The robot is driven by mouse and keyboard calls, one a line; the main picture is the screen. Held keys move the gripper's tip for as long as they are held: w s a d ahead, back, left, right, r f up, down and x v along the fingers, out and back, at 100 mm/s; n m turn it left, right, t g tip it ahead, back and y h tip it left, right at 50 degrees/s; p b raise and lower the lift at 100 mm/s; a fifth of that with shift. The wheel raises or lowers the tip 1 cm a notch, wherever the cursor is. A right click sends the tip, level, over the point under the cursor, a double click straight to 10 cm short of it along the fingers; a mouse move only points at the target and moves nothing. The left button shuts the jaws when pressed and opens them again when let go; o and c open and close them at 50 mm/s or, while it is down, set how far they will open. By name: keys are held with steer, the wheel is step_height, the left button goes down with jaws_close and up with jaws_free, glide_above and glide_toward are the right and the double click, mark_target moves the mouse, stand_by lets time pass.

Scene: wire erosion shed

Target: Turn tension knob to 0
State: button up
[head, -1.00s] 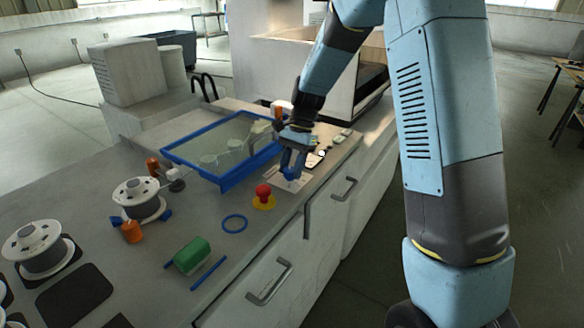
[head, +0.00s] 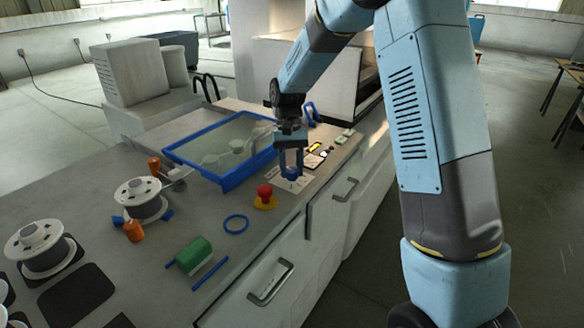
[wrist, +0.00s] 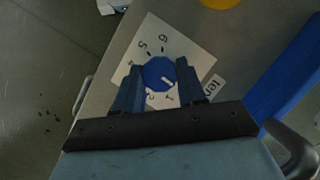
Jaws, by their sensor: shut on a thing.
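The tension knob (wrist: 157,72) is round and blue, on a white dial plate (wrist: 160,35) with black numbers around it. In the wrist view, 6 and 5 read above the knob and 1 below it. The white mark on the knob points to the lower right, close to my right finger. Any 0 is hidden. My gripper (wrist: 158,82) is shut on the knob, one finger on each side. In the head view my gripper (head: 291,163) points down over the white plate (head: 286,184), and the knob is mostly hidden between the fingers.
A red mushroom button (head: 265,191) on a yellow base stands just left of the plate. A blue ring (head: 236,224) and a green block (head: 194,255) lie nearer. Small panel controls (head: 316,155) are on the right.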

steer(key=shift+n, duration=0.3)
stand_by(0.4)
steer(key=o, duration=1.1)
steer(key=shift+c, duration=0.2)
steer(key=v, duration=1.3)
steer(key=shift+w+r, duration=0.15)
steer(key=shift+r, duration=0.2)
